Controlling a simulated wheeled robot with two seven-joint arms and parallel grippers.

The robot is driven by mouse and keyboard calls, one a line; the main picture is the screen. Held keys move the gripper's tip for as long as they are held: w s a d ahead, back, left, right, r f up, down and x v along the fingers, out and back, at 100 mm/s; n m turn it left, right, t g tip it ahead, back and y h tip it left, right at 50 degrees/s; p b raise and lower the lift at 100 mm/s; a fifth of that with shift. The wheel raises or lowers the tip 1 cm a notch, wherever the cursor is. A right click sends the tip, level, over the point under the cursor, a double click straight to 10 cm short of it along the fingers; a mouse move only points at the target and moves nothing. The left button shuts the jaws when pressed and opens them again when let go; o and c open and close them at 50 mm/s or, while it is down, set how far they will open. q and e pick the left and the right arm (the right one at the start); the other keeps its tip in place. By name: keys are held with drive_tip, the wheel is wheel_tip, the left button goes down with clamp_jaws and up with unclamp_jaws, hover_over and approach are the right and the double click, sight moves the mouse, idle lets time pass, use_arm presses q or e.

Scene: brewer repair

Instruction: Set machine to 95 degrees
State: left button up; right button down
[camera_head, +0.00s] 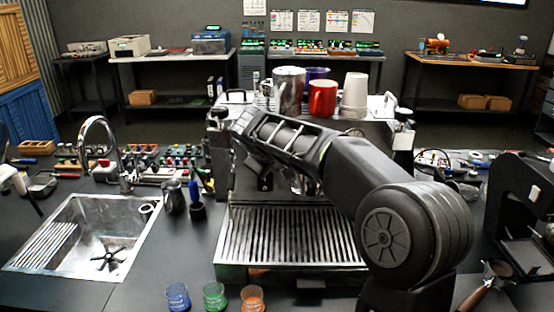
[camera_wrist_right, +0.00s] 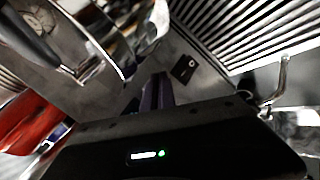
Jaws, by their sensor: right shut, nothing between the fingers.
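The espresso machine (camera_head: 290,270) stands in the middle of the counter with its slatted drip tray (camera_head: 290,238) in front. My right arm reaches in from the right across the machine's front and hides most of its front panel. In the right wrist view my right gripper (camera_wrist_right: 156,90) is shut and empty. Its fingers point at the grey metal panel, where a small black switch (camera_wrist_right: 185,68) shows just right of the fingertips. I cannot tell whether they touch the panel. No temperature reading can be made out. My left gripper is not in view.
A metal jug (camera_head: 289,82), a red mug (camera_head: 322,98) and white cups (camera_head: 355,92) stand on the machine. A sink (camera_head: 110,240) is at left, a grinder (camera_head: 525,205) at right. Blue, green and orange cups (camera_head: 215,296) stand in front. A bent metal wand (camera_wrist_right: 282,80) is near the gripper.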

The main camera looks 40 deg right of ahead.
drive_tip(key=shift+w+d, duration=0.3)
drive_tip(key=shift+w, duration=0.05)
drive_tip(key=shift+w+d+p, duration=0.25)
drive_tip(key=shift+w+p, duration=0.1)
drive_tip(key=shift+p, duration=0.1)
idle(1.0)
drive_tip(key=shift+s+a+b, duration=0.55)
drive_tip(key=shift+s+b, duration=0.15)
drive_tip(key=shift+b, duration=0.1)
